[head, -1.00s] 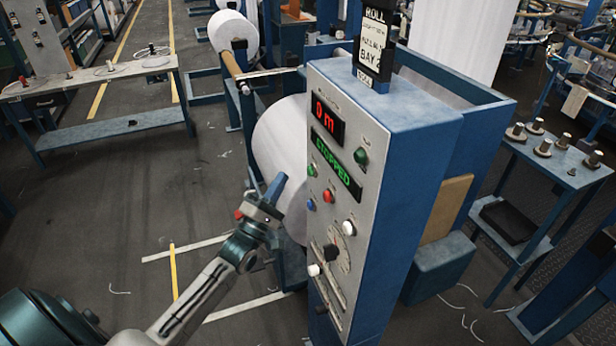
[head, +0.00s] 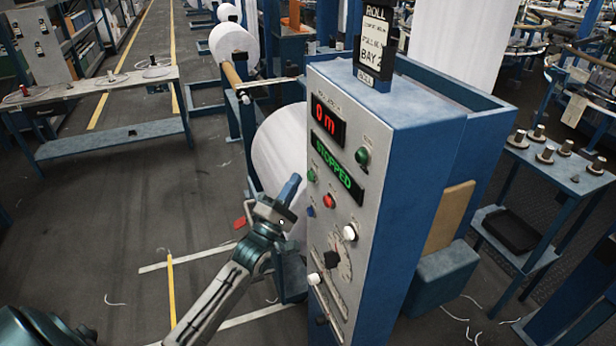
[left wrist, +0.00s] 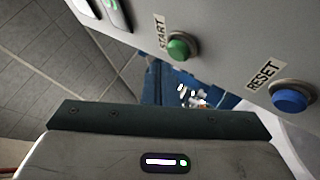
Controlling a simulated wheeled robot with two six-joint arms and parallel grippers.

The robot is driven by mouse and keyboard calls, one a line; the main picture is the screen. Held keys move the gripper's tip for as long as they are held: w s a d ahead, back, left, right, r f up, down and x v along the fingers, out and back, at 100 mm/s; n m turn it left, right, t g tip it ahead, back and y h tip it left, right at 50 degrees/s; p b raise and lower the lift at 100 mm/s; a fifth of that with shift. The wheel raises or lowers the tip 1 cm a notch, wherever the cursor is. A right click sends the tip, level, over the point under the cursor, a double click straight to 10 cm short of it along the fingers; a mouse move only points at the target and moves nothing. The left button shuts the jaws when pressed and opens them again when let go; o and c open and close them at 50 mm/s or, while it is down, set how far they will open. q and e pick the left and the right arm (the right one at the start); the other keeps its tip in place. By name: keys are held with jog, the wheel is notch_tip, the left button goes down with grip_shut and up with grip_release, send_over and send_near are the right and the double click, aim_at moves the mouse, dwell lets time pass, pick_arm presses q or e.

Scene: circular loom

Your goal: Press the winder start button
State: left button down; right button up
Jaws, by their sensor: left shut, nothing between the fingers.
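The winder's control cabinet (head: 400,170) stands in the middle of the head view, its grey panel facing left. The green start button (head: 312,175) is on the panel below the displays. In the left wrist view the start button (left wrist: 180,46) sits beside its START label. The blue reset button (head: 310,211) is below it and also shows in the left wrist view (left wrist: 290,97). The displays read "0 m" (head: 328,118) and "STOPPED" (head: 337,168). My left gripper (head: 291,187) is shut and empty, just left of the panel, apparently short of the start button. My right gripper is out of view.
A red button (head: 329,201), a white button (head: 350,232) and a dial (head: 335,260) share the panel. A white roll (head: 280,150) is behind my left gripper. A small table with spools (head: 545,165) stands right. Open floor lies left.

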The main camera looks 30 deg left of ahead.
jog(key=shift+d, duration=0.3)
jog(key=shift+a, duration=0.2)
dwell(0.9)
pick_arm(q)
jog(key=shift+w+d+b, duration=0.3)
jog(key=shift+w+b, duration=0.05)
jog(key=shift+b, duration=0.25)
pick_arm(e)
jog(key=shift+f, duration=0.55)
pick_arm(q)
jog(key=shift+w+d, duration=0.1)
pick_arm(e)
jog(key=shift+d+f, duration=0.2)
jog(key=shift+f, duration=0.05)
